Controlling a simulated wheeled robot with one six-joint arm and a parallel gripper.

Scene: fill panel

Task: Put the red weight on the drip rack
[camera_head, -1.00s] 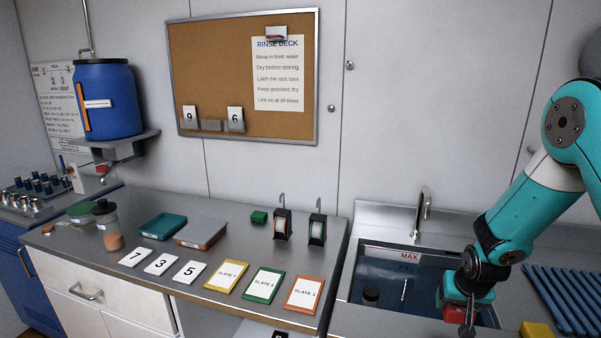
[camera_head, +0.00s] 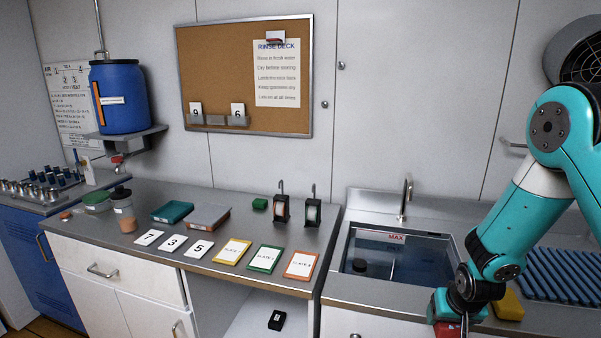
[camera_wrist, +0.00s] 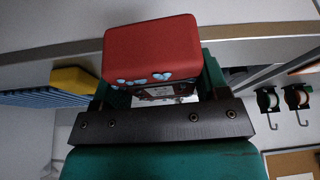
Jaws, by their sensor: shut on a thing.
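The red weight (camera_wrist: 150,45) is held between the fingers of my gripper (camera_wrist: 160,80) in the wrist view. It has a few pale blue spots along its lower edge. In the head view the red weight (camera_head: 447,330) shows only in part under my gripper (camera_head: 455,318), at the bottom of the picture in front of the sink. The drip rack (camera_head: 565,275) is the blue ribbed rack on the counter at the right, partly behind my arm. In the wrist view its blue ribs (camera_wrist: 45,98) show at the left.
The sink (camera_head: 395,265) holds water and a dark round object (camera_head: 360,266). A yellow block (camera_head: 509,305) lies between the sink and the rack. Coloured slates and number cards lie on the counter at left. A tap (camera_head: 405,200) stands behind the sink.

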